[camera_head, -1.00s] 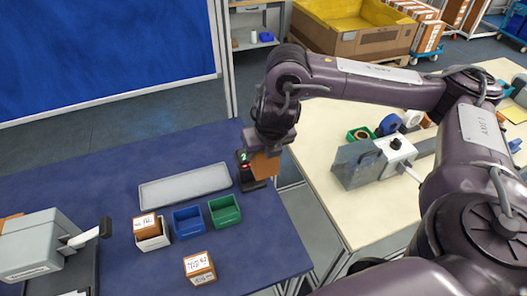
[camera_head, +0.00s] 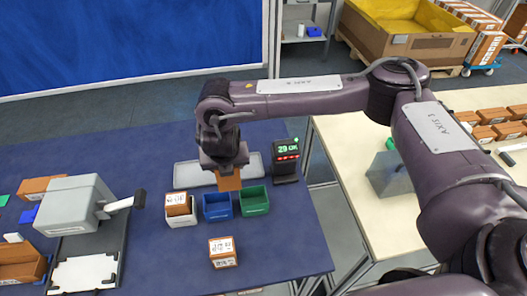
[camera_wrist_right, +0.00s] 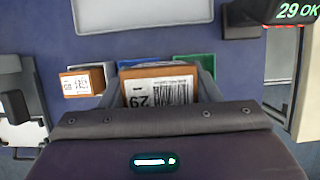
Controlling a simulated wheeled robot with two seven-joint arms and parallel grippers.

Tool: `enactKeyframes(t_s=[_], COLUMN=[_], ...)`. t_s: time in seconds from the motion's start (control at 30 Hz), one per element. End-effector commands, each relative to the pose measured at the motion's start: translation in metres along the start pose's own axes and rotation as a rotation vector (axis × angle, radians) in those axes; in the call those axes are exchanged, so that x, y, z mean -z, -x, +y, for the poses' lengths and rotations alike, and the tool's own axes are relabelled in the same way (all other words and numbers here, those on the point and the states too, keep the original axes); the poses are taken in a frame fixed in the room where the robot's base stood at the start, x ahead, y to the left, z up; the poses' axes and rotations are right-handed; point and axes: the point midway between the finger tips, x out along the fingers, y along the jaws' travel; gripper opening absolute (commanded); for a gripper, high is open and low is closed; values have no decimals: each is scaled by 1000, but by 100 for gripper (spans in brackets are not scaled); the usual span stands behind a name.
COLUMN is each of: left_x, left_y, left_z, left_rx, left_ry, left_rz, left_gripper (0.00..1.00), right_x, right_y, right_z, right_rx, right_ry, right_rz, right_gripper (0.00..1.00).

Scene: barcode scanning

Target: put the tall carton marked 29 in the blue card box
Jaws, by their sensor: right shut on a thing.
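My right gripper (camera_head: 224,164) is shut on the tall carton (camera_head: 228,184), a brown box. In the right wrist view the carton (camera_wrist_right: 158,90) shows a white label with a barcode and the number 29. The gripper holds it above and slightly behind the blue card box (camera_head: 222,208), which stands open on the blue table between a white and a green box. In the wrist view the carton hides much of the blue box (camera_wrist_right: 150,62). My left gripper is not in view.
The white box (camera_head: 182,219) holds a labelled carton (camera_head: 177,203); the green box (camera_head: 255,200) looks empty. Another carton (camera_head: 223,252) stands in front. A grey tray (camera_head: 190,175) lies behind. The scanner (camera_head: 286,160) at the right reads 29 OK.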

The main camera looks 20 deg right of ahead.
Motion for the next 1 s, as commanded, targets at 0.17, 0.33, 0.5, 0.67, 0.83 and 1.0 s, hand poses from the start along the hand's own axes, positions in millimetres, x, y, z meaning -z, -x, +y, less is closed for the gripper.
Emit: enactKeyframes(t_s=[0.17, 0.33, 0.5, 0.67, 0.83, 1.0], left_x=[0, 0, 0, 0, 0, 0], left_y=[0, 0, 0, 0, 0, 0], left_z=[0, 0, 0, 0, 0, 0], left_rx=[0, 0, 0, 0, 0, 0], left_ry=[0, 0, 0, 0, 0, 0], left_rz=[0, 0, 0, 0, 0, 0], left_gripper=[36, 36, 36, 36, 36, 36], right_x=[6, 8, 12, 18, 25, 32], right_y=[-8, -12, -21, -35, -51, -67], right_z=[38, 48, 49, 48, 48, 48], right_rx=[-1, 0, 0, 0, 0, -1], right_ry=[4, 2, 2, 2, 2, 1], right_rz=[0, 0, 2, 2, 2, 3], right_gripper=[22, 22, 22, 22, 22, 22])
